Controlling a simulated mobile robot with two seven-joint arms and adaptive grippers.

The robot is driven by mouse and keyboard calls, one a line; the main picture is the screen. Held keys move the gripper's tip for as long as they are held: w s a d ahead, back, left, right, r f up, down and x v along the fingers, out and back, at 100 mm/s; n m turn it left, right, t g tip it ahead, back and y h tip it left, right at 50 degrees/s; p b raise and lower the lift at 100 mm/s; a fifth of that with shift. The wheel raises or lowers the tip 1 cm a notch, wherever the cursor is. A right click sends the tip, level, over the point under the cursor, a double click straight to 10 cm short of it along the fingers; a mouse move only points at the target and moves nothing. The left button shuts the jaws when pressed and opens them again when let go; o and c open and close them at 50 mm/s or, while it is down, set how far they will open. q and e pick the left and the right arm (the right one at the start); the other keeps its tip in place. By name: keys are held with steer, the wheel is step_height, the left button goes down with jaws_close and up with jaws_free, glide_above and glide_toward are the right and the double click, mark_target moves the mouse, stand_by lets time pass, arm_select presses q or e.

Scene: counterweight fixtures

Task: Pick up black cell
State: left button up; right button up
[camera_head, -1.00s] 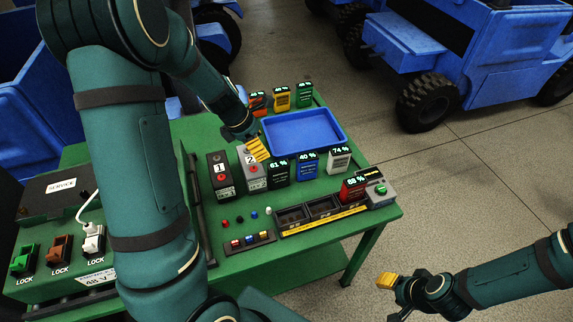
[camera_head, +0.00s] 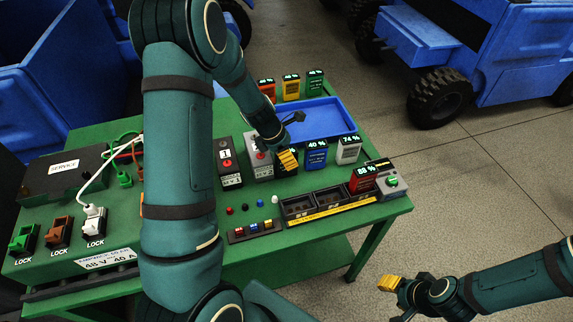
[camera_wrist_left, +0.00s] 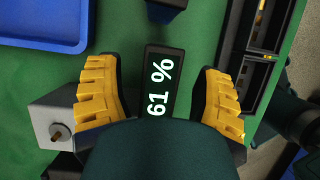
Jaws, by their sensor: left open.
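The black cell (camera_wrist_left: 158,65) shows in the left wrist view with "61 %" lit on its top. My left gripper (camera_head: 288,160) is open above it. In the wrist view its yellow fingers stand on either side of the cell, with a gap on each side. In the head view the gripper and arm hide most of the cell, in the row left of the blue 40 % cell (camera_head: 315,155). My right gripper (camera_head: 392,290) is off the table at the lower right; its finger gap does not show clearly.
Close left of the black cell stands a grey block marked 2 (camera_head: 259,166). A blue tray (camera_head: 345,118) lies behind. The white 74 % cell (camera_head: 348,151) and red 88 % cell (camera_head: 363,181) are to the right. A slotted black rack (camera_head: 330,203) is in front.

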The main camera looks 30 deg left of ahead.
arm_select(q)
steer(key=shift+x, duration=0.8)
steer(key=shift+a, duration=0.1)
arm_select(e)
steer(key=shift+f, duration=0.25)
arm_select(q)
steer(key=shift+r, duration=0.1)
jaws_close()
steer(key=shift+s, duration=0.1)
arm_select(e)
steer(key=shift+s, duration=0.1)
arm_select(q)
steer(key=shift+r, duration=0.1)
